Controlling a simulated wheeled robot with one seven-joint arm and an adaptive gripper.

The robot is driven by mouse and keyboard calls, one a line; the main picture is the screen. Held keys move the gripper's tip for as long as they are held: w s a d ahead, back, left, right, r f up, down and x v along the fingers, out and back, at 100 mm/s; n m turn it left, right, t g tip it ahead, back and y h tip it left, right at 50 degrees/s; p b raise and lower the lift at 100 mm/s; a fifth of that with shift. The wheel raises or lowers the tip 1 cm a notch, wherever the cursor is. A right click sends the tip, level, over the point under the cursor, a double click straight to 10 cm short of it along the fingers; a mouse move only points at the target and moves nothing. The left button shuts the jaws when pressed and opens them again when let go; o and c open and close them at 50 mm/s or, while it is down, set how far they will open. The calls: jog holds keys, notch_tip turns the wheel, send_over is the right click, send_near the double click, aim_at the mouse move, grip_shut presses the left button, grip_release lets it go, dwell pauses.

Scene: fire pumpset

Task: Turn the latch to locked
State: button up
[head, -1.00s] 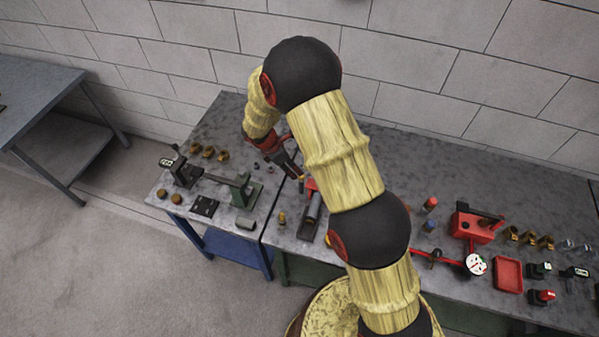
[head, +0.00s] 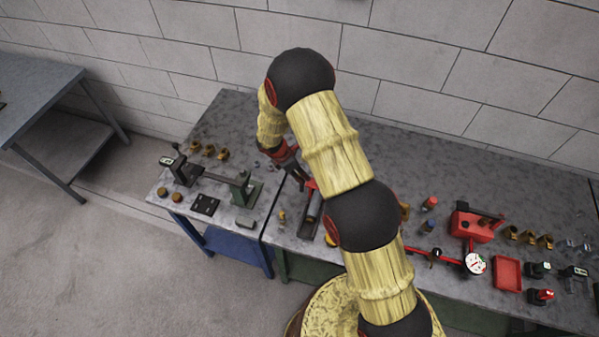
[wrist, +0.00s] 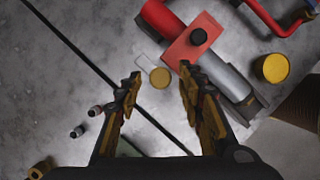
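My gripper (wrist: 160,80) is open and empty in the wrist view, its two fingers apart above the bench. In the head view my gripper (head: 303,177) is over the bench by the seam. A small round brass-coloured piece (wrist: 160,78) shows between the fingertips, below them. Just right of the fingers is a red-and-grey cylinder device (wrist: 222,72) with a red plate and a black knob (wrist: 198,37). I cannot tell which part is the latch, or its position. The device also shows in the head view (head: 309,215), partly hidden by my arm.
The grey bench (head: 400,155) has a dark seam near the device. Left stands a green-and-black fixture (head: 243,187) with brass fittings (head: 208,150). Right are a red pump box (head: 471,227), a gauge (head: 475,264) and a red tray (head: 507,272). The bench's back part is mostly clear.

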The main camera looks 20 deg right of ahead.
grip_shut()
dwell(0.6)
jog(key=m, duration=0.1)
jog(key=m+g+b, duration=0.1)
jog(key=m, duration=0.2)
jog(key=shift+w+b, duration=0.25)
jog(key=shift+b, duration=0.1)
jog(key=m+g+b, duration=0.1)
jog(key=m, duration=0.1)
jog(key=m+g+b, duration=0.1)
jog(key=m+b, duration=0.1)
jog(key=m, duration=0.1)
jog(key=shift+w+d+y, duration=0.1)
jog(key=shift+w+y, duration=0.1)
jog(key=shift+y, duration=0.2)
jog(key=m+b, duration=0.1)
jog(key=m, duration=0.1)
jog(key=m+g+y+b, duration=0.1)
jog(key=m, duration=0.1)
jog(key=shift+w+d+m+g, duration=0.1)
jog(key=shift+m+g, duration=0.2)
jog(key=shift+m, duration=0.1)
jog(key=shift+d+m+g+y+b, duration=0.15)
jog(key=shift+m+y+b, duration=0.2)
jog(key=shift+m, duration=0.65)
jog(key=shift+m+g+y+b, duration=0.2)
jog(key=shift+m+y, duration=0.25)
jog(key=shift+m, duration=0.55)
jog(key=shift+o, duration=0.8)
grip_release()
